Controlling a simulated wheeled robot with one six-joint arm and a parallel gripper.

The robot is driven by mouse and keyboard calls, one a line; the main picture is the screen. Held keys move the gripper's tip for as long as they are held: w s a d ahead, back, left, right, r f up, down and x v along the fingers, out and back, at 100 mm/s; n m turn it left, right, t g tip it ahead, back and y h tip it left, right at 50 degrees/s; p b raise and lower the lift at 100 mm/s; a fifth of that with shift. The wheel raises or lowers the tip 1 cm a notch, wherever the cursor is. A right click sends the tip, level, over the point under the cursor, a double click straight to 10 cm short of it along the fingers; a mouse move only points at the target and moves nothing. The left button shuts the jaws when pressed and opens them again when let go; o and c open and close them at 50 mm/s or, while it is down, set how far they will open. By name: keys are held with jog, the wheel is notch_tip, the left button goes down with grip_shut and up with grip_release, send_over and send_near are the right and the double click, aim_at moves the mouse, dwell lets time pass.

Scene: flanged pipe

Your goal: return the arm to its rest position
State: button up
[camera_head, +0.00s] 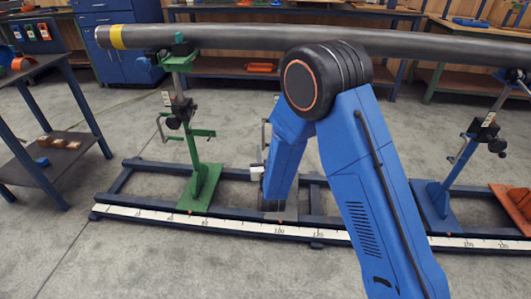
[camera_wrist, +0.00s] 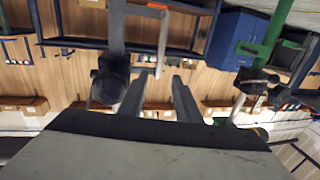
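My blue arm (camera_head: 370,190) is bent, with its dark elbow joint high in front of the pipe and its forearm pointing down over the floor frame. In the head view the fingers cannot be made out. The long grey pipe (camera_head: 220,37) with a yellow band near its left end lies across a green stand (camera_head: 195,150) and a blue stand (camera_head: 450,190). My elbow hides part of the pipe.
A dark floor frame with a white measuring strip (camera_head: 130,212) runs across in front of me. A side table (camera_head: 40,165) with small parts stands at left. A blue cabinet (camera_head: 115,60) and workbenches stand behind. An orange-brown piece (camera_head: 510,205) is at right. Concrete floor at lower left is clear.

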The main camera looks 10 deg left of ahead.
jog(key=shift+s+d, duration=0.1)
jog(key=shift+s, duration=0.25)
jog(key=s+d+r+g, duration=0.3)
jog(key=s+d+r, duration=0.1)
jog(key=d+r, duration=0.55)
jog(key=s+d+r+g, duration=0.45)
jog(key=d+r, duration=0.35)
jog(key=d, duration=0.2)
jog(key=s+d+r+g+h, duration=0.1)
jog(key=s+d, duration=0.5)
jog(key=s, duration=0.5)
jog(key=s+d+m+g+h, duration=0.1)
jog(key=s+d+g, duration=0.1)
jog(key=s+d, duration=0.4)
jog(key=s+d+r+m+g+h, duration=0.1)
jog(key=s+d, duration=0.6)
jog(key=s, duration=1)
jog(key=shift+r+g, duration=0.3)
jog(key=shift+g, duration=0.35)
jog(key=shift+d, duration=0.1)
